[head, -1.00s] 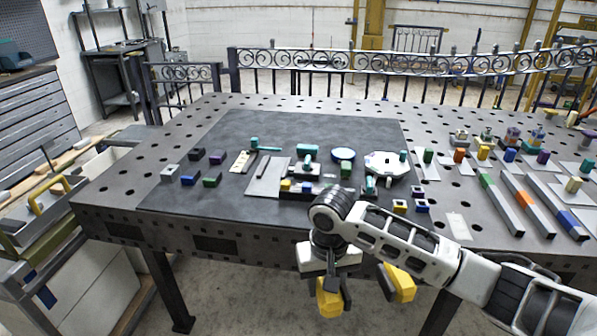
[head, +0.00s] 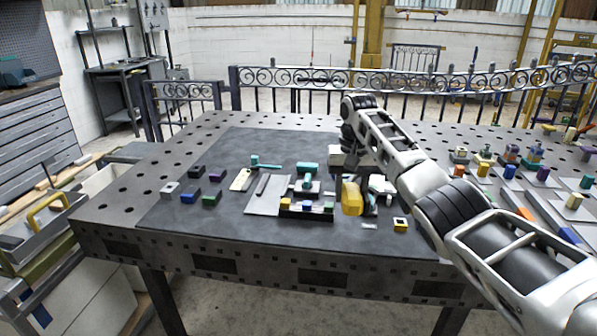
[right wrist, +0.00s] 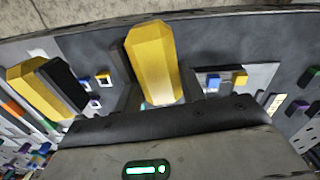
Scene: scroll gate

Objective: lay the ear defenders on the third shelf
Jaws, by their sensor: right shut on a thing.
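The ear defenders have two chunky yellow cups, at least one with a black pad. In the right wrist view one yellow cup (right wrist: 153,62) is between the dark fingers of my right gripper (right wrist: 160,98), and the other cup with its black pad is at the left. In the head view one yellow cup (head: 351,198) hangs under my right gripper (head: 346,178), above the table's dark mat; the other cup is hidden, probably by my arm. The gripper is shut on the ear defenders. I cannot make out which shelf is the third. My left gripper is not in view.
A dark rack with shelves (head: 108,67) stands at the back left. The perforated metal table (head: 112,208) carries several small blocks, a grey plate (head: 266,203) and tools. A scrolled iron fence (head: 290,76) runs behind it. A drawer cabinet (head: 40,125) is at the left.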

